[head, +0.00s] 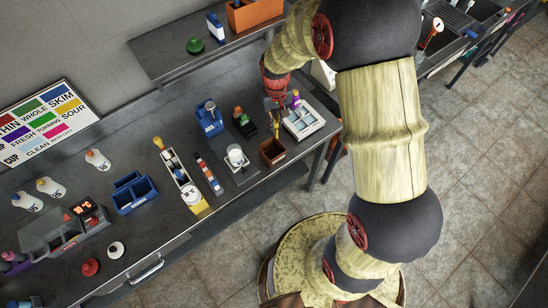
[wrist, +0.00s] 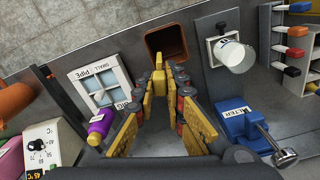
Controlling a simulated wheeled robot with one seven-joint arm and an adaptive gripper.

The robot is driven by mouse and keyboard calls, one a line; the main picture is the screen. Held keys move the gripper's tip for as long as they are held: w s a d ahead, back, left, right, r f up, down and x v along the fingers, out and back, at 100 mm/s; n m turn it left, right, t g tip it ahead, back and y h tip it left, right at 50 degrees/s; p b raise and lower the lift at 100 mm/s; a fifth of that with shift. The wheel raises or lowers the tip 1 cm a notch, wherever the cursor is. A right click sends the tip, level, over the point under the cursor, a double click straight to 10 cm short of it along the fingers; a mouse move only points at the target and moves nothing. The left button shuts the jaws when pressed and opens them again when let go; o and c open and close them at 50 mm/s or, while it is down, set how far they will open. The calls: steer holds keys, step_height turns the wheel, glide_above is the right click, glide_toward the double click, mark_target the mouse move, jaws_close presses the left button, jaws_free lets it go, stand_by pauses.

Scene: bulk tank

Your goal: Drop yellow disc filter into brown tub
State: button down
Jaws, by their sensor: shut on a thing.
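My gripper (head: 275,106) is at the right part of the bench, close above the brown tub (head: 273,151). In the wrist view its fingers (wrist: 159,84) are closed on a thin yellow piece, the yellow disc filter (wrist: 159,72), seen edge-on. In the head view the yellow disc filter (head: 276,128) hangs below the fingertips, over the far edge of the tub. The brown tub also shows in the wrist view (wrist: 148,42), just beyond the fingertips, with its opening visible. The fingers hide part of the filter.
A white tray marked small pipe (head: 308,122) stands right of the tub, with a purple-and-yellow bottle (wrist: 102,122) beside it. A white cup (head: 236,156) on a grey plate is left of the tub. A blue device (head: 209,120) stands farther left. The bench's front edge is close to the tub.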

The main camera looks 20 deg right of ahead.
mark_target(277, 134)
steer(key=shift+s+d+f, duration=0.1)
steer(key=shift+s+f, duration=0.05)
steer(key=shift+s, duration=0.4)
steer(key=shift+w+f+b, duration=0.1)
steer(key=shift+f+b, duration=1.7)
steer(key=shift+f, duration=1.1)
steer(key=c, duration=1.8)
jaws_free()
steer(key=shift+c, duration=0.2)
steer(key=shift+o, duration=0.4)
step_height(277, 134, up, 12)
